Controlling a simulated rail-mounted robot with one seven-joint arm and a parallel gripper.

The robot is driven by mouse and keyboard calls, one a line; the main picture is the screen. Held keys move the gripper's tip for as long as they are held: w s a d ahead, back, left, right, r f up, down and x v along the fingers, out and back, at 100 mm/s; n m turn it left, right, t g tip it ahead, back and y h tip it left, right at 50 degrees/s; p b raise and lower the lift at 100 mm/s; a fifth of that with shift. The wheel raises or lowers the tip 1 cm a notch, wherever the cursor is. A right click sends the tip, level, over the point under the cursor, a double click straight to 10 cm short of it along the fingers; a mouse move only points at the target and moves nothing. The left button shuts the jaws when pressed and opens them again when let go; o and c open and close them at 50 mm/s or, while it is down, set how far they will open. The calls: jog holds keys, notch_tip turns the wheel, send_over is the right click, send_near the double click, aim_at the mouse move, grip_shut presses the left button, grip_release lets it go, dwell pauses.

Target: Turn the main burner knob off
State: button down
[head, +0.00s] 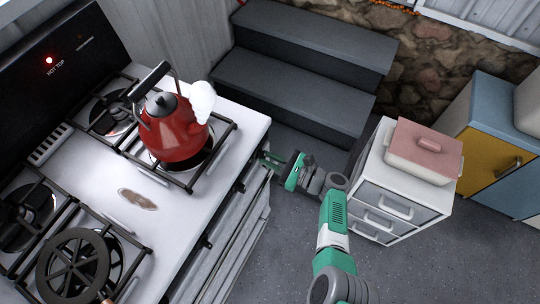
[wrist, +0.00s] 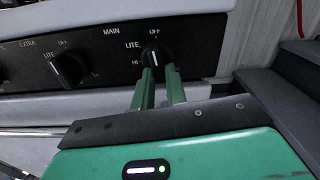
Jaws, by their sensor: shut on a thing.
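The main burner knob (wrist: 154,54) is black with a white pointer line, on the black control panel (wrist: 105,50) in the wrist view. The labels MAIN, OFF, LITE and HI surround it. Its line stands close to upright, below the OFF label. The two green fingers of my gripper (wrist: 158,84) are shut on the knob from below, one on each side. In the head view my gripper (head: 274,161) reaches the stove's front at its right end, and the knob is hidden there.
A second knob (wrist: 68,69), labelled EXTRA, is left of the main one. A white drawer cabinet (head: 378,209) with a pink-lidded dish (head: 424,150) stands right of my arm. Dark steps (head: 290,90) rise behind. A black pan-like item (head: 75,265) sits on the front burner.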

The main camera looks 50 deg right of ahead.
jog(key=shift+m, duration=0.7)
jog(key=shift+p, duration=0.3)
jog(key=c, duration=1.4)
grip_release()
jog(key=shift+a, duration=0.1)
jog(key=shift+c, duration=0.2)
jog(key=p+v, duration=0.1)
jog(key=v, duration=0.7)
jog(key=shift+w, duration=0.1)
